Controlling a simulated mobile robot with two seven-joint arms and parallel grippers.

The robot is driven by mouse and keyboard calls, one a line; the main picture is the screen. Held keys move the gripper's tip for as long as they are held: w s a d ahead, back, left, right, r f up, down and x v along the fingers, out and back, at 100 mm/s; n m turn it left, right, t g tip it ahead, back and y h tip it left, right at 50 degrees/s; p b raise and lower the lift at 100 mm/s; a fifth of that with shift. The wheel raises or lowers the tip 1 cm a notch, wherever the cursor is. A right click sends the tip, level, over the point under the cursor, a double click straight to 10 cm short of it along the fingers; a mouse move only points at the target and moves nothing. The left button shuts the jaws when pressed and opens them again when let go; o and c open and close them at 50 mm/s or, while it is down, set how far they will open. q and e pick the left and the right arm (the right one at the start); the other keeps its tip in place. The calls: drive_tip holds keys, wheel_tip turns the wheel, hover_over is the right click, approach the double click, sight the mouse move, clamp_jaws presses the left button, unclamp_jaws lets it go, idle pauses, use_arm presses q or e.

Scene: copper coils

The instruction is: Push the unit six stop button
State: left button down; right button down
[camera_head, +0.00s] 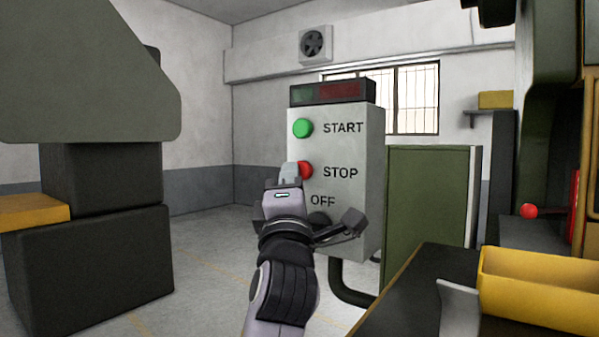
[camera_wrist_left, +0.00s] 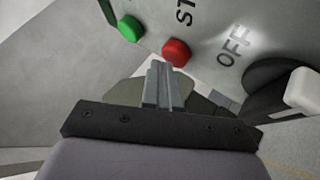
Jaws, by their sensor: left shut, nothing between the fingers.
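The red stop button (camera_head: 306,170) sits on the grey control panel (camera_head: 350,140), beside the word STOP and below the green start button (camera_head: 302,128). My left gripper (camera_head: 289,172) is shut and empty, its fingertips just in front of the stop button and overlapping its left edge. In the left wrist view the shut fingers (camera_wrist_left: 160,75) point at the red stop button (camera_wrist_left: 175,52), with the green button (camera_wrist_left: 131,28) to the upper left. Whether the tips touch the button I cannot tell. My right gripper is out of view. No unit number is readable.
A dark knob (camera_head: 319,219) by the OFF label is partly hidden behind my left wrist. A dark display box (camera_head: 332,91) tops the panel. A green cabinet (camera_head: 428,210) stands to the right, and a yellow bin (camera_head: 540,290) sits at the lower right.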

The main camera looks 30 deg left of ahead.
use_arm(q)
drive_tip(key=shift+s+f, duration=0.1)
drive_tip(key=shift+s, duration=0.4)
drive_tip(key=shift+s+a, duration=0.15)
drive_tip(key=shift+s, duration=1.1)
drive_tip(key=shift+s+a, duration=0.1)
drive_tip(key=shift+s, duration=1.15)
